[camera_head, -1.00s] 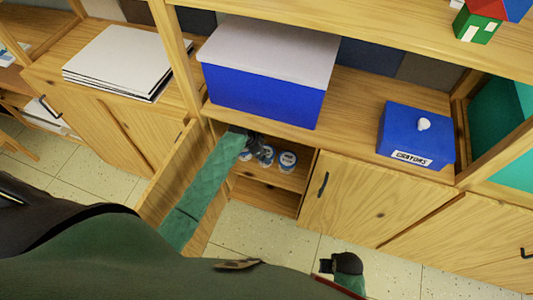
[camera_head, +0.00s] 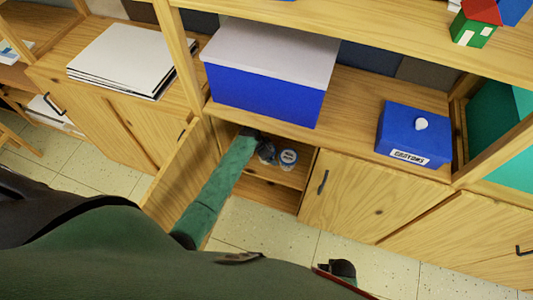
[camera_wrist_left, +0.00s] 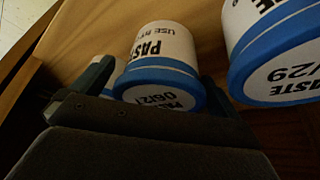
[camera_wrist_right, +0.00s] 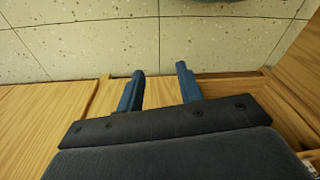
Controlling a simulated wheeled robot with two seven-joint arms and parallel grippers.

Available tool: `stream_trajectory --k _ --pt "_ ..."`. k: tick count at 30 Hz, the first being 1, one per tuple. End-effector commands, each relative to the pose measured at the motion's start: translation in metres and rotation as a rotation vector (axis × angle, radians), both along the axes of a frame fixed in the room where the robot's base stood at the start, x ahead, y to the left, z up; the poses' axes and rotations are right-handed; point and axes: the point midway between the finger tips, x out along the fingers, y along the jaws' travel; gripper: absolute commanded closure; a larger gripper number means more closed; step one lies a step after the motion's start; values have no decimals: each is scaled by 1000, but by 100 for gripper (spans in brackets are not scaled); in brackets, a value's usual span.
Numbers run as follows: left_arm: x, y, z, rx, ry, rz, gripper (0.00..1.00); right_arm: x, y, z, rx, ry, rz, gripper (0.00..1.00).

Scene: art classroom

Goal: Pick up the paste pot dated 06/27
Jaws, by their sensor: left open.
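In the left wrist view a white paste pot with a blue lid (camera_wrist_left: 160,75) reads 06/27, upside down in the picture. My left gripper (camera_wrist_left: 150,80) is open, with one finger on each side of this pot; I cannot tell whether they touch it. A second paste pot (camera_wrist_left: 275,50), ending in /29, is just to the right. Part of another pot shows behind the left finger. In the head view my left gripper (camera_head: 250,138) reaches into the open cabinet, and one pot (camera_head: 288,158) shows to its right. My right gripper (camera_wrist_right: 160,90) is open and empty above the floor.
The open cabinet door (camera_head: 185,175) stands left of my left arm. A closed door (camera_head: 348,190) is to the right. Above are a large blue box with a pale lid (camera_head: 262,95) and a blue crayons box (camera_head: 415,130). The cabinet's shelf and side edges surround the left gripper.

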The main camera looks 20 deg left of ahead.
Motion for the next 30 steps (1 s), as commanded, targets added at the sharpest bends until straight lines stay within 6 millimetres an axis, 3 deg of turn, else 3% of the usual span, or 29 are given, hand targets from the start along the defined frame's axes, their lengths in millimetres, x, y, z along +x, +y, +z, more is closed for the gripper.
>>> stream_trajectory --k 2,10,22,29,30 --pt "0 0 0 0 0 0 4 0 0 0 0 0 0 64" --pt "0 0 1 -1 -1 0 55 -1 0 0 1 2 0 64" --pt "1 0 8 0 -3 0 55 -1 1 0 0 8 0 64" --pt "1 0 35 0 -4 -2 55 17 11 46 12 -6 -1 64" --pt "-9 -3 33 0 0 -1 55 18 11 52 13 -5 0 64"
